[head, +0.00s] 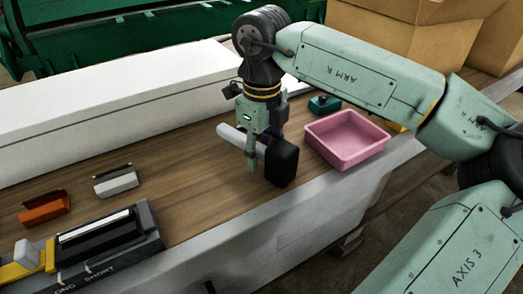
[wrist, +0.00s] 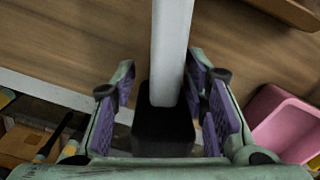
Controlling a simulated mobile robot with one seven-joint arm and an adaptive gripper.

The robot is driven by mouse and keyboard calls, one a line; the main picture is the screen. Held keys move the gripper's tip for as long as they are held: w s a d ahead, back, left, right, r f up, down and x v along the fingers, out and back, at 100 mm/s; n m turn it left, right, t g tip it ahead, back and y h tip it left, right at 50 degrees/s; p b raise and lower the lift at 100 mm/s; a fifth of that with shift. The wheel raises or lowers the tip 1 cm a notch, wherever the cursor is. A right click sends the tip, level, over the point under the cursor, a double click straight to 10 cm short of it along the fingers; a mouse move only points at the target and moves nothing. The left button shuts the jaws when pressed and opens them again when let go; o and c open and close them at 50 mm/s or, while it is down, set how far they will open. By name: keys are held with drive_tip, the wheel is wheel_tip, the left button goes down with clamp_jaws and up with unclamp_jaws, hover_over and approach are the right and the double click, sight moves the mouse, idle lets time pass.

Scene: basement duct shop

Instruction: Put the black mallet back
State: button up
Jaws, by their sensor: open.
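The black mallet has a dark block head (head: 281,163) and a pale grey handle (head: 233,136), and it is at the front part of the wooden bench. In the wrist view its head (wrist: 163,133) is low between my fingers and its handle (wrist: 170,50) runs up and away. My gripper (head: 254,160) points down over the mallet, its jaws open. In the wrist view my gripper (wrist: 163,90) has one purple-padded finger on each side of the mallet, with gaps visible. A dark holder (head: 152,248) with lettering reading partly "SHORT" is at the lower left.
A pink tray (head: 346,138) stands close right of the mallet; a teal item (head: 324,104) is behind it. An orange piece (head: 45,207) and a grey-white piece (head: 116,180) lie left. A long white box (head: 110,105) lines the back. Bare bench (head: 190,195) separates mallet and holder.

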wheel_tip(320, 180, up, 12)
drive_tip(key=shift+r, duration=0.15)
idle(0.4)
drive_tip(key=shift+s+d, duration=0.15)
